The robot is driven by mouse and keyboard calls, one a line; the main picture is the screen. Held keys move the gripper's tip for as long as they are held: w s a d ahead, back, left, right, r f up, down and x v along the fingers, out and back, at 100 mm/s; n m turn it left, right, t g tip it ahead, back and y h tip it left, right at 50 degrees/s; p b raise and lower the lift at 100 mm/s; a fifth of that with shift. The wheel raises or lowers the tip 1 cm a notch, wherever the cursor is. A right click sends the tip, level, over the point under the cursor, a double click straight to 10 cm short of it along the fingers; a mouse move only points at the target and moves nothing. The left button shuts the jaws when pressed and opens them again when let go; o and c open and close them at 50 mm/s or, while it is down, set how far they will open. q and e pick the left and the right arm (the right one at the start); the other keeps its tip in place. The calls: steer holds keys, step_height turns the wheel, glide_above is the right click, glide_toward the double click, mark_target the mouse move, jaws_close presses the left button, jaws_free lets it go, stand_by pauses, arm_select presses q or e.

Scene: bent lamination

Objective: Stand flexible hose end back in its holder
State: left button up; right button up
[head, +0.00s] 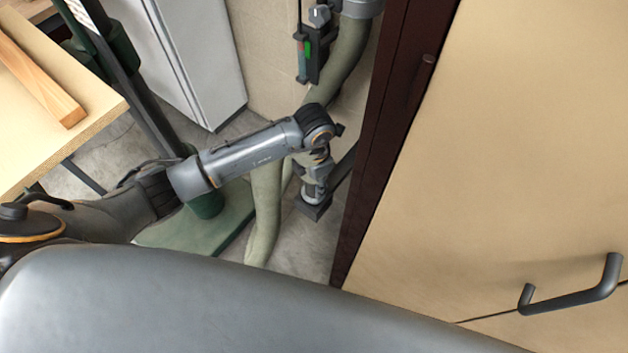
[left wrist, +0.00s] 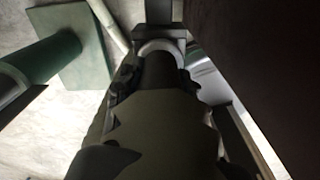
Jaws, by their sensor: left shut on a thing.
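The pale green flexible hose (head: 266,205) hangs from the grey wall pipe, passes behind my left arm and runs down towards the floor. My left gripper (head: 317,178) points down and is shut on the hose end, which is mostly hidden by the fingers in the head view. In the left wrist view a dark round piece (left wrist: 160,68) with a pale grey ring lies between the fingers. The dark square holder (head: 314,209) is directly below the gripper; it also shows in the left wrist view (left wrist: 160,33). I cannot tell how deep the end sits in it. My right gripper is out of view.
A dark brown cabinet side (head: 378,130) stands close on the right, with a wooden door and a dark handle (head: 570,297). A green machine base (head: 200,232) is on the floor at left. A workbench (head: 60,100) with a wooden bar is at upper left.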

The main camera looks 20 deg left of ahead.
arm_select(q)
steer(key=shift+f, duration=0.1)
steer(key=shift+f+b, duration=0.85)
steer(key=shift+f, duration=0.1)
steer(key=o, duration=1.1)
steer(key=shift+r, duration=0.15)
